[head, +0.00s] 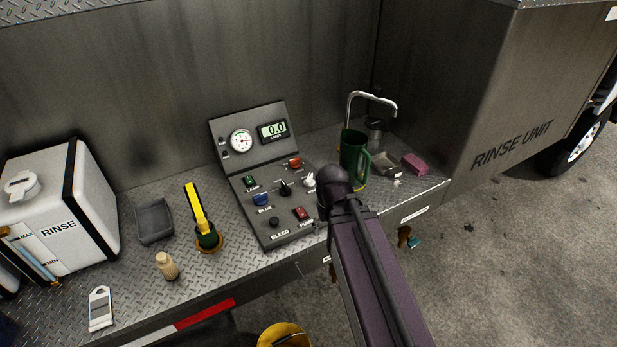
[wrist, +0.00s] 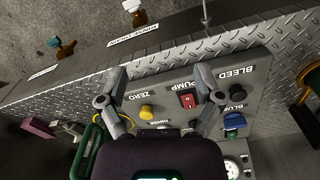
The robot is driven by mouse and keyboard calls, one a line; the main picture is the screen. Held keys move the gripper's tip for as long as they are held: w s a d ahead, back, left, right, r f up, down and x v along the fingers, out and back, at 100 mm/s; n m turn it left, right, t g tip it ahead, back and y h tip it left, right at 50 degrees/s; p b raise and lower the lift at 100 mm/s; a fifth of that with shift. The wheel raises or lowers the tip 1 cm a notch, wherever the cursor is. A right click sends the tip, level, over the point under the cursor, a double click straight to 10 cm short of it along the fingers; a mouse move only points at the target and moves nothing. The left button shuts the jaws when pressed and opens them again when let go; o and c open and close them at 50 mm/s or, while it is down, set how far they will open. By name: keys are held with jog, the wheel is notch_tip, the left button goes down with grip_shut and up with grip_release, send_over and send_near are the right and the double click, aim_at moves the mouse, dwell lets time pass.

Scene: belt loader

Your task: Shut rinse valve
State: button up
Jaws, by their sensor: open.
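My gripper (wrist: 158,78) is open and empty over the panel in the wrist view.
A green jug (head: 354,155) and a bent tap (head: 371,95) stand close right of the panel, near my arm. A yellow-handled tool (head: 197,208) stands to the left, with the white RINSE tank (head: 50,190) beyond. A yellow bucket (head: 284,335) is below the bench.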

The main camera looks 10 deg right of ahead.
aim_at(309, 176)
jog(key=w+r+n+p, duration=0.3)
jog(key=w+n, duration=0.3)
jog(key=w, duration=0.8)
jog(key=w+r+n+p, duration=0.4)
jog(key=w+n, duration=0.2)
jog(key=w, duration=0.9)
jog(key=shift+d, duration=0.15)
notch_tip(309, 176, down, 14)
jog(key=b, duration=1.3)
jog(key=shift+r+b, duration=0.2)
jog(key=shift+b, duration=0.15)
jog(key=c, duration=1)
